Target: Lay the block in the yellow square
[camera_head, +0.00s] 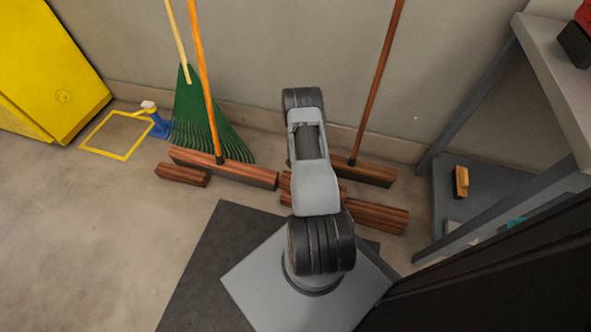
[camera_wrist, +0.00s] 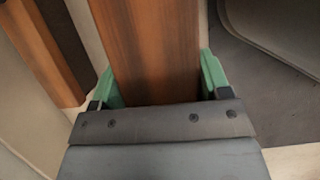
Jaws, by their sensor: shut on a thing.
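A yellow square outline (camera_head: 82,148) lies on the floor at the left in the head view, next to the yellow cabinet. In the wrist view, my gripper (camera_wrist: 160,78) has its green fingers on both sides of a reddish-brown wooden block (camera_wrist: 153,40) and is shut on it. The block runs away from the gripper toward the top of the picture. In the head view my arm hides the gripper. Brown wood (camera_head: 375,216) shows beside my arm there, but I cannot tell whether it is the held block.
A short wooden piece (camera_head: 182,174) lies near the square. A broom (camera_head: 224,168), a green rake (camera_head: 195,115) and another broom (camera_head: 362,172) lean on the back wall. A blue-and-white item (camera_head: 158,124) stands at the square's right edge. Grey shelving (camera_head: 480,100) stands right. Front-left floor is clear.

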